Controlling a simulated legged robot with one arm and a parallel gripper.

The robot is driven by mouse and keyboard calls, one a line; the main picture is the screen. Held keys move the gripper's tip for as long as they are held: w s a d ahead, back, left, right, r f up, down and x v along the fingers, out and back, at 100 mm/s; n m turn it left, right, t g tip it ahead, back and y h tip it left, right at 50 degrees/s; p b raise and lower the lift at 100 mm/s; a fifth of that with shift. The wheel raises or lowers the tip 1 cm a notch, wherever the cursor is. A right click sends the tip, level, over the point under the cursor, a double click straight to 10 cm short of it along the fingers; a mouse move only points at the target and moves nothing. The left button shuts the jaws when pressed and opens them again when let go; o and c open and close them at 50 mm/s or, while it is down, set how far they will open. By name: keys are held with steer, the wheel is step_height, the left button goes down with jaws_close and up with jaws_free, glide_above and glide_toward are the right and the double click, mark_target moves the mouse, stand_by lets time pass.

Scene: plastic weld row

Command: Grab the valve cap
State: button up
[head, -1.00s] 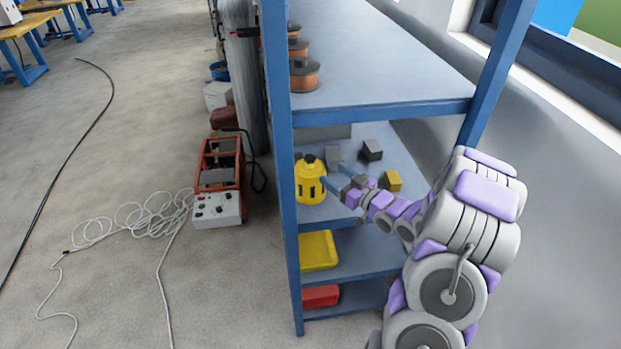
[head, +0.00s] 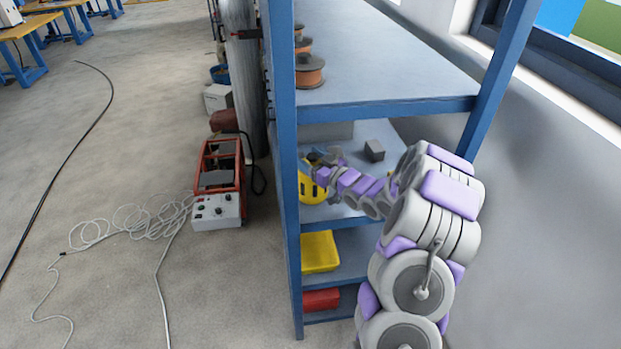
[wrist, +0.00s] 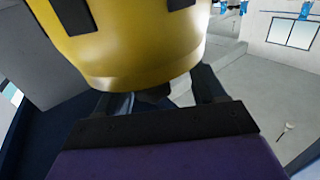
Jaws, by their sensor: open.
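The valve cap (head: 310,190) is yellow with dark slots and stands on the middle shelf, near the blue front post. My arm partly covers it in the head view. In the wrist view the cap (wrist: 125,45) fills the upper part, very close, with dark slots at its top edge. My gripper (head: 318,160) is open at the upper part of the cap. In the wrist view its dark fingers (wrist: 155,92) show at both sides of the near end of the cap. I cannot tell whether they touch it.
A dark grey block (head: 374,151) stands behind my arm on the same shelf. The upper shelf (head: 380,75) is close above, with copper-coloured spools (head: 309,72). A yellow tray (head: 318,252) and red box (head: 321,299) sit below. A red-framed machine (head: 217,195) stands left.

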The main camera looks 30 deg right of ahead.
steer(key=shift+w+f, duration=0.1)
steer(key=shift+w, duration=0.7)
steer(key=shift+d, duration=0.4)
steer(key=shift+a, duration=0.45)
steer(key=c, duration=0.5)
steer(key=shift+d, duration=0.2)
jaws_close()
